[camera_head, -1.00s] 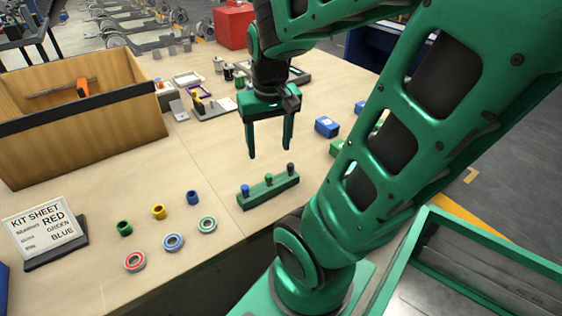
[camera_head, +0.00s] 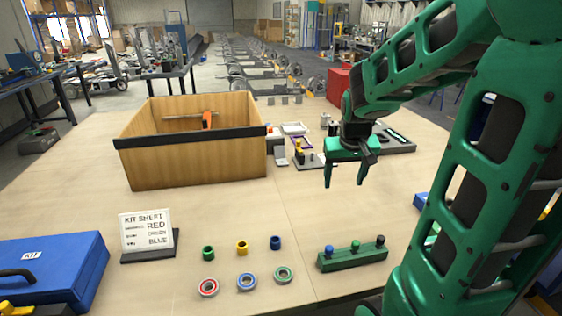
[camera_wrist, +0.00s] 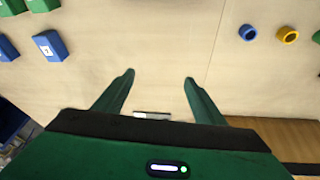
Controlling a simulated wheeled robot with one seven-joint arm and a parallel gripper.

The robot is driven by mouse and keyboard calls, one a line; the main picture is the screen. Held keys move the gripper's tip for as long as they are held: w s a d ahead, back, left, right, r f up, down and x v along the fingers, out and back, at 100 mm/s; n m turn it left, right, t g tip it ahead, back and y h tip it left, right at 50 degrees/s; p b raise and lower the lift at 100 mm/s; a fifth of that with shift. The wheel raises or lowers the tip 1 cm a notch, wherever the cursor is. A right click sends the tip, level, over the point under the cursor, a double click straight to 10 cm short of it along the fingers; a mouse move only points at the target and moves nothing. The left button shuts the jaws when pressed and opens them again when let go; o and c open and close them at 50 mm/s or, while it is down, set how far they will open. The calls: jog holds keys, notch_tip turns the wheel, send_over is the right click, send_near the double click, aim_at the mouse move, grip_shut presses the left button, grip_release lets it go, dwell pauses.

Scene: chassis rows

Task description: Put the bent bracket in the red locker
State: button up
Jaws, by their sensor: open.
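My gripper (camera_head: 344,178) is open and empty, pointing down above the table beyond the green peg block. Its two fingers also show apart in the wrist view (camera_wrist: 160,78), with bare wood between them. A small grey upright piece (camera_head: 281,157) that looks like the bent bracket stands right of the wooden bin, left of my gripper. A grey-white strip (camera_wrist: 152,115) shows past the fingers in the wrist view, partly hidden by the gripper body; I cannot tell what it is. A red box (camera_head: 339,86), possibly the red locker, stands at the back, partly hidden by my arm.
A wooden bin (camera_head: 150,172) stands at left, a kit sheet (camera_head: 147,231) and blue case (camera_head: 60,265) in front. A tool stand (camera_head: 308,160) and dark tray (camera_head: 398,146) lie farther back. The middle table is clear.

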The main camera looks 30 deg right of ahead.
jog(key=w+d+f+n+t+h, duration=0.1)
jog(key=w+d+f+t, duration=0.15)
jog(key=w, duration=0.95)
jog(key=w+d+f+n+t, duration=0.1)
jog(key=w+d+f+t, duration=0.15)
jog(key=w, duration=1.05)
jog(key=t, duration=0.5)
send_near(280, 152)
jog(key=shift+x, duration=5.3)
jog(key=shift+c, duration=0.3)
jog(key=c, duration=1.3)
